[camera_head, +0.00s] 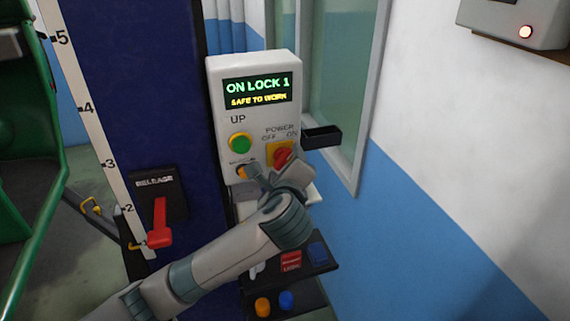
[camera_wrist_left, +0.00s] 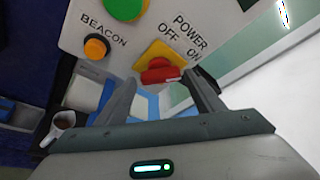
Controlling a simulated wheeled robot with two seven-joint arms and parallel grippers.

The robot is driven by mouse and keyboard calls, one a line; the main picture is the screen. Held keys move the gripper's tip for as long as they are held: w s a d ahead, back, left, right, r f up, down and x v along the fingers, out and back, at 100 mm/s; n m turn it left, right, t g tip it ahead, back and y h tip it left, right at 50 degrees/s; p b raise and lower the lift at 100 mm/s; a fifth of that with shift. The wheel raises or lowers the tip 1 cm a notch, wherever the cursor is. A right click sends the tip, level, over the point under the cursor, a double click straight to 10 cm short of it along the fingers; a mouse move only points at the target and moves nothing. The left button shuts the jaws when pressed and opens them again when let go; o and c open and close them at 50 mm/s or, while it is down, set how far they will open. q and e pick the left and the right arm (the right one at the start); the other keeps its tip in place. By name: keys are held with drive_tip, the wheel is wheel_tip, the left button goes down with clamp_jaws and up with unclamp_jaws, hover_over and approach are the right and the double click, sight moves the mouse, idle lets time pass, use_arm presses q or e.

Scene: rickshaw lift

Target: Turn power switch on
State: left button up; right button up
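The power switch is a red rotary knob (camera_head: 283,156) on a yellow plate, low on the right of the grey control box (camera_head: 231,95). OFF and ON are printed above it. In the left wrist view the red knob (camera_wrist_left: 160,73) lies between and just beyond my left gripper's fingertips (camera_wrist_left: 163,88). That gripper (camera_head: 268,172) is open, with its fingers on either side of the knob; I cannot tell if they touch it. The box display reads "ON LOCK 1, SAFE TO WORK". My right gripper is not in view.
A green UP button (camera_head: 240,142) and an orange beacon button (camera_wrist_left: 96,47) sit close by on the box. A red release lever (camera_head: 160,222) is on the blue column. A black tray (camera_head: 322,136) juts out right of the box. Shelves with small items are below.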

use_arm(q)
drive_tip(key=shift+s+r, duration=0.1)
idle(0.3)
drive_tip(key=shift+s+r+b, duration=0.1)
drive_tip(key=shift+s+b, duration=0.25)
drive_tip(key=shift+s, duration=0.2)
drive_tip(key=b+v, duration=0.2)
drive_tip(key=v, duration=1.4)
